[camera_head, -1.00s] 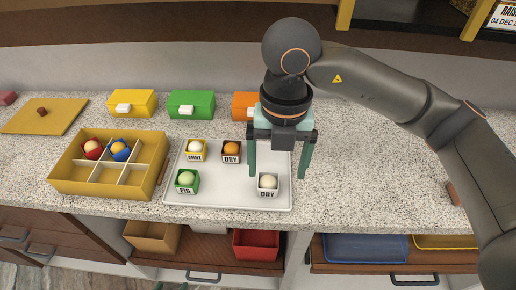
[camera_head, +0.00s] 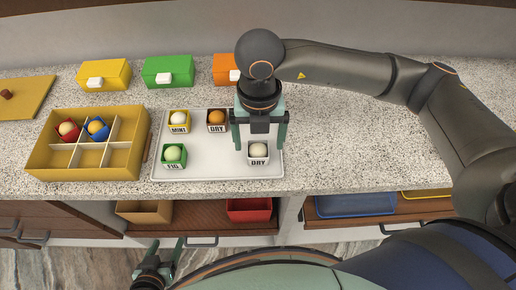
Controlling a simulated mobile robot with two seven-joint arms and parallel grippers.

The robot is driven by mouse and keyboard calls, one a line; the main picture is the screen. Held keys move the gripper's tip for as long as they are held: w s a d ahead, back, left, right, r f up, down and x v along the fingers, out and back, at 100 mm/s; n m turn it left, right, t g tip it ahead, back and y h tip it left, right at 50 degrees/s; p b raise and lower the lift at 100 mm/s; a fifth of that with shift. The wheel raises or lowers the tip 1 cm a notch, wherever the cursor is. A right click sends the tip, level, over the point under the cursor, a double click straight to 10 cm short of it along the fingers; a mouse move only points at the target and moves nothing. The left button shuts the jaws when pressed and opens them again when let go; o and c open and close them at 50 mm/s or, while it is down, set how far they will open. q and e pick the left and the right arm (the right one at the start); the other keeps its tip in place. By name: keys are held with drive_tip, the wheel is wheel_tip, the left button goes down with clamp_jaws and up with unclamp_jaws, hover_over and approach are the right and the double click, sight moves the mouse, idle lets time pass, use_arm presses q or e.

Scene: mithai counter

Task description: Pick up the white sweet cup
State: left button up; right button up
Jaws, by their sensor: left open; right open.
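The white sweet cup (camera_head: 258,154) stands upright at the right front of the white tray (camera_head: 215,171). It holds a pale ball and has a DRY label on its front. My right gripper (camera_head: 260,152) is open, pointing down at the cup. Its two green fingers are to the left and right of the cup; I cannot tell whether they touch it. My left gripper (camera_head: 163,260) is open and empty, low in front of the counter.
On the tray are a yellow MINT cup (camera_head: 179,121), an orange-ball DRY cup (camera_head: 217,121) and a green FIG cup (camera_head: 173,155). A divided yellow box (camera_head: 90,174) holds a red cup (camera_head: 69,131) and a blue cup (camera_head: 97,129). Closed boxes line the back.

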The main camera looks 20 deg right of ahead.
sight(258, 147)
drive_tip(key=shift+a+f, duration=0.1)
drive_tip(key=shift+f, duration=1.65)
drive_tip(key=c, duration=1.5)
drive_tip(key=shift+o, duration=0.2)
drive_tip(key=shift+r, duration=0.1)
